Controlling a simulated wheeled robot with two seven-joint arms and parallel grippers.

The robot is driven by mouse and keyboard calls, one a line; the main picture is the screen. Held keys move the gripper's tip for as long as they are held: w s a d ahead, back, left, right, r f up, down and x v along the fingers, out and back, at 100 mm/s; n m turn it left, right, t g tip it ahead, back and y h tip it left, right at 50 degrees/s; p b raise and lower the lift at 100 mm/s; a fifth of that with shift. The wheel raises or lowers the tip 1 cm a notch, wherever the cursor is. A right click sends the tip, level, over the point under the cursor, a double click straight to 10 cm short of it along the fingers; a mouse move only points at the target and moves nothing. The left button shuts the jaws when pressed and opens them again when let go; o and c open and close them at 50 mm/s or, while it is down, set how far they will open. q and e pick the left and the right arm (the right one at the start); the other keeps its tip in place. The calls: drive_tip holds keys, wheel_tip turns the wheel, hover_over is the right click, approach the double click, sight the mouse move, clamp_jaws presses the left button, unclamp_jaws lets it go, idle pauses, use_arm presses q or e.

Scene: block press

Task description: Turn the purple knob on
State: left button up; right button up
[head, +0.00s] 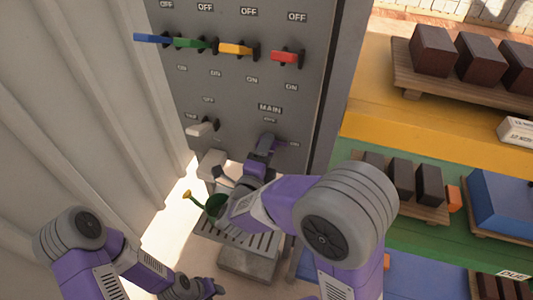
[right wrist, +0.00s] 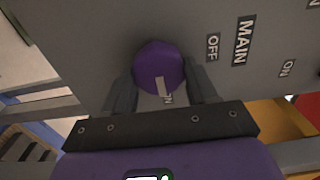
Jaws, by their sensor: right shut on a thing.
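The purple knob (right wrist: 158,65) sits on the grey panel between the two fingers of my right gripper (right wrist: 160,88) in the right wrist view. The gripper is shut on the knob. A white mark on the knob points down in that view, toward a partly hidden label that appears to read ON. The MAIN label (right wrist: 243,40) and an OFF label (right wrist: 212,47) are to its right. In the head view, my right gripper (head: 264,146) is at the panel below MAIN, with a bit of purple knob (head: 281,143) beside it. My left gripper (head: 205,288) is low in the picture, away from the panel.
Blue (head: 152,38), green (head: 190,43), yellow (head: 235,49) and red (head: 285,57) levers stick out higher on the panel. A white lever (head: 200,129) is left of my right gripper. A green watering can (head: 214,204) stands below. Shelves with dark blocks (head: 433,50) are at right.

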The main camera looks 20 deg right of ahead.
idle(0.4)
drive_tip(key=o, duration=1)
drive_tip(key=p+v, duration=0.1)
drive_tip(key=v, duration=0.6)
drive_tip(key=shift+s+a, duration=0.2)
drive_tip(key=shift+s, duration=0.05)
